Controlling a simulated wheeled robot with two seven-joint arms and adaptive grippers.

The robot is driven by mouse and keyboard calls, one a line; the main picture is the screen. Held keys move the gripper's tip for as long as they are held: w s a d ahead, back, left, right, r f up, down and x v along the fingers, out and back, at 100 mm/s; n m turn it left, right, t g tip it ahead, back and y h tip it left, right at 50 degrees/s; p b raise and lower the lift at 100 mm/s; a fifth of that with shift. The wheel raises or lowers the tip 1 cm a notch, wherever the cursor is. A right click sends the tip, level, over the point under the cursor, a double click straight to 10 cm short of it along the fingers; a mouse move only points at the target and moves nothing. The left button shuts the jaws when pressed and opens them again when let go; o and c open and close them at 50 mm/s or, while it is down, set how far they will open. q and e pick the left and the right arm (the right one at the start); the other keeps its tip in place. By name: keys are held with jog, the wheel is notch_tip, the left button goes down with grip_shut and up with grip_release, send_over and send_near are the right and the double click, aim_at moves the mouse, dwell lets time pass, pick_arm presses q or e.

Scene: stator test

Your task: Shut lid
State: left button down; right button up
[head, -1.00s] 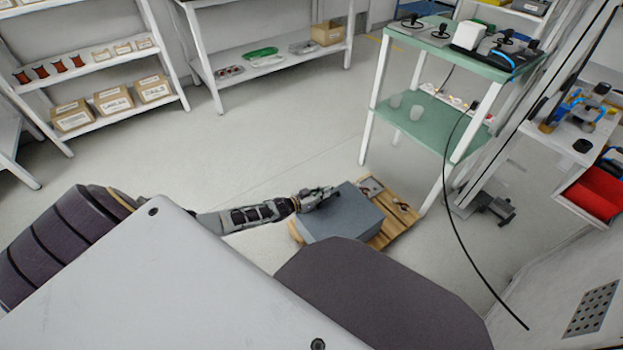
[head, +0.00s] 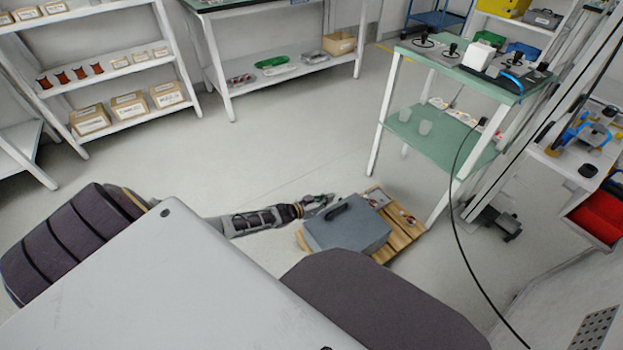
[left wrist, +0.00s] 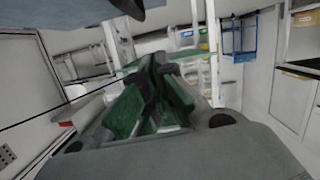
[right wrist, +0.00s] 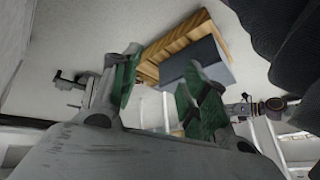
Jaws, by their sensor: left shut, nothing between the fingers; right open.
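A grey box (head: 348,232) stands on a wooden pallet (head: 403,238) on the floor. Its lid (head: 340,220) lies flat on top, with a dark handle, and looks shut; no gap shows. The box also shows in the right wrist view (right wrist: 208,62). My left gripper (head: 326,200) is at the far left edge of the box, close to the lid; I cannot tell if it touches. Its green fingers (left wrist: 150,100) are together and empty in the left wrist view. My right gripper (right wrist: 162,98) is open and empty, and is not visible in the head view.
A green two-level table (head: 440,140) stands behind and right of the pallet, with devices on top and a black cable (head: 452,190) hanging in front. Shelves with boxes (head: 128,105) stand at the back left. The floor (head: 270,150) between is clear.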

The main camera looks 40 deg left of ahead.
pick_arm(q)
jog(key=p+v, duration=0.3)
jog(key=v, duration=0.5)
pick_arm(e)
notch_tip(320, 180, up, 7)
jog(key=s+d+g+h, duration=0.1)
jog(key=d, duration=0.1)
pick_arm(q)
jog(key=shift+w, duration=0.1)
